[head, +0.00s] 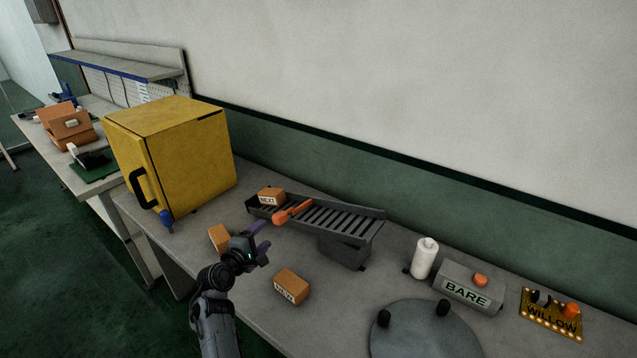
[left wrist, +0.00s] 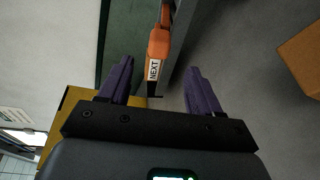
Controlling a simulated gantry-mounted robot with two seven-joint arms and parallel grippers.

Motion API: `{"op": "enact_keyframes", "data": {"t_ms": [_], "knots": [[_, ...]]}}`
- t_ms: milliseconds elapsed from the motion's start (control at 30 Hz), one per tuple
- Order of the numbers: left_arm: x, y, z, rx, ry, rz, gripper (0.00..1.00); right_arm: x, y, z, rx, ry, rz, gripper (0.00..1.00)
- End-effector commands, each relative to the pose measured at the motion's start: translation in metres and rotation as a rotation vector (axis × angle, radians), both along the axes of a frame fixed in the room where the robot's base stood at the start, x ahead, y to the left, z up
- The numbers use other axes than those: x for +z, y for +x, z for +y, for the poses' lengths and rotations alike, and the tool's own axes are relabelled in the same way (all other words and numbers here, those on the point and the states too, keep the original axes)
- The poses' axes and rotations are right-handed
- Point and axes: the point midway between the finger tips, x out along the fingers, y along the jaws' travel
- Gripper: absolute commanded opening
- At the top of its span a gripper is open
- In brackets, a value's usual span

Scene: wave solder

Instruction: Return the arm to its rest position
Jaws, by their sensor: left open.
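My left gripper (head: 266,240) is in the head view, above the front part of the bench. Its two purple fingers are apart, with nothing between them. The same gripper fills the lower part of the left wrist view (left wrist: 158,85). Past the fingertips there, an orange shape with a white NEXT label (left wrist: 154,69) shows. In the head view, a box marked NEXT (head: 270,196) sits at the left end of the dark slatted chute (head: 335,219), beside an orange handle-like part (head: 292,212). The gripper looks apart from both. My right gripper is not in view.
Small brown boxes lie left (head: 219,238) and right (head: 291,287) of the gripper. A yellow cabinet (head: 180,160) with a black handle stands behind left. To the right are a white roll (head: 424,258), a BARE block (head: 466,290), a round grey plate (head: 425,335) and a WILLOW board (head: 551,316).

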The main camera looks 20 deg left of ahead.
Motion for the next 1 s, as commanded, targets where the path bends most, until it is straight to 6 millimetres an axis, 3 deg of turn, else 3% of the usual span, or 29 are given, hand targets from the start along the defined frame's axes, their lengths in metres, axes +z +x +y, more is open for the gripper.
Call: {"op": "enact_keyframes", "data": {"t_ms": [167,267,400,500,667,800,1000], "knots": [[-0.017,-0.020,0.017,0.000,0.113,0.070,0.64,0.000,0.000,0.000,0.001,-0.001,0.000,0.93],[-0.034,-0.046,0.033,-0.014,0.269,0.163,0.64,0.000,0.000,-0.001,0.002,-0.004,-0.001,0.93],[-0.058,-0.098,0.050,-0.083,0.575,0.343,0.64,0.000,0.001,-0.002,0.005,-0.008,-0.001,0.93],[-0.071,-0.138,0.046,-0.182,0.811,0.472,0.64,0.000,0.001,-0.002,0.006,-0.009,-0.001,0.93],[-0.090,-0.204,0.005,-0.413,1.134,0.631,0.64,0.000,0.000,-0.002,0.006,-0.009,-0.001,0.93],[-0.108,-0.270,-0.052,-0.678,1.343,0.705,0.64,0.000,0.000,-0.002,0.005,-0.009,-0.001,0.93],[-0.123,-0.355,-0.123,-1.017,1.481,0.711,0.64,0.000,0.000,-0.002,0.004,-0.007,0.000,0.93]]}}
